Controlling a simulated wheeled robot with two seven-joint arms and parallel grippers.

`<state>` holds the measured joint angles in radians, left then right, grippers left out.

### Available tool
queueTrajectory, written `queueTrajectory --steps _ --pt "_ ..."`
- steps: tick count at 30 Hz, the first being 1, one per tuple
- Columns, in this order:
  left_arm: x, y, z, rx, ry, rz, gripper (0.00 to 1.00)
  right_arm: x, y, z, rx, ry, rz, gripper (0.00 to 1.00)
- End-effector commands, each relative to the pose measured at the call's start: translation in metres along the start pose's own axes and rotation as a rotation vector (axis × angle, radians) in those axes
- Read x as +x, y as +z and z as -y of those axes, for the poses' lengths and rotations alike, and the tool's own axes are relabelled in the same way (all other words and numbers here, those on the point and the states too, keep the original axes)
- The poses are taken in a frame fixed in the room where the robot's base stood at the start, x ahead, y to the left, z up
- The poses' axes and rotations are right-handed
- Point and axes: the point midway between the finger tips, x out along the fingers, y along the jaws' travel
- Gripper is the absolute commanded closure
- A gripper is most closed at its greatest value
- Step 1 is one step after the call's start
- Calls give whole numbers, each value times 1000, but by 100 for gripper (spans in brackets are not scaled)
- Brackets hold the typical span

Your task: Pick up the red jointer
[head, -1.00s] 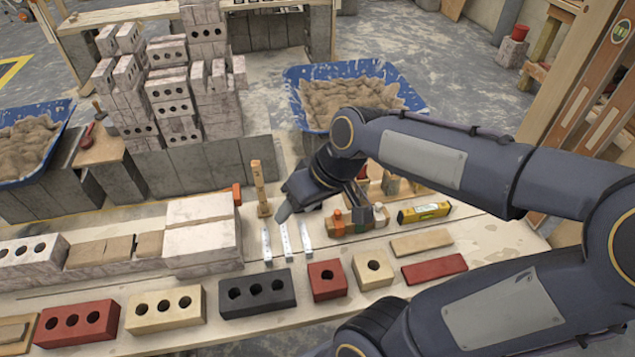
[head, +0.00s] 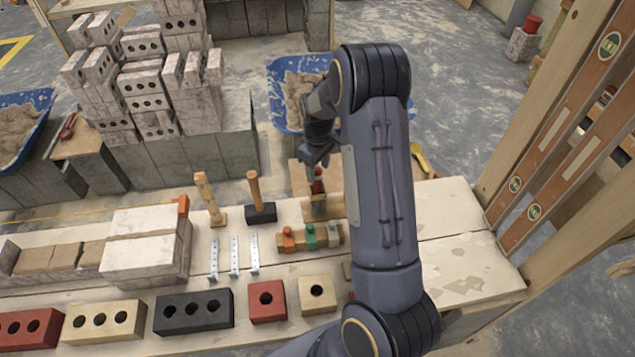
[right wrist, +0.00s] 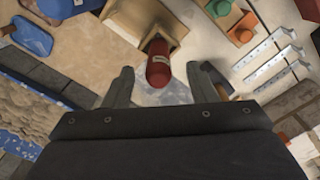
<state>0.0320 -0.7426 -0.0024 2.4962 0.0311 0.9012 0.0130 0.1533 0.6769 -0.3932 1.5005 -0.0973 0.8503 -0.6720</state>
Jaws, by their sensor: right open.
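A red handle (head: 318,187), which looks like the red jointer, stands at a wooden holder (head: 322,208) on the back part of the bench in the head view. In the right wrist view the red handle (right wrist: 158,65) points up toward the camera, and any metal part is hidden. My right gripper (head: 318,158) is open and points down above it. In the right wrist view the fingers of the right gripper (right wrist: 165,82) lie to either side of the handle, with gaps on both sides. My left gripper is not in view.
A wooden rack with orange (head: 288,240) and green (head: 310,236) pieces lies in front of the holder. A wooden-handled hammer (head: 258,195) stands to the left. Bricks line the front, and a blue mortar tub (head: 277,95) is behind. My arm hides part of the bench.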

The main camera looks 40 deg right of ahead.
Motion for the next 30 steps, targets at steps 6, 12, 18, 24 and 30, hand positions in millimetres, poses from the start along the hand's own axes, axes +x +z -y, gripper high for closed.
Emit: queueTrajectory --steps 6,12,18,24,30 --pt "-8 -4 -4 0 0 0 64 32 -3 -2 1 -1 2 48" --pt "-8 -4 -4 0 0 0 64 40 -3 -2 2 0 -1 48" --pt "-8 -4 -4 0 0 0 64 39 -3 -2 2 0 -1 57" --pt "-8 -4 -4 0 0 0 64 39 -3 -2 2 0 -1 83" --pt "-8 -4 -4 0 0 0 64 39 -3 -2 2 0 -2 97"
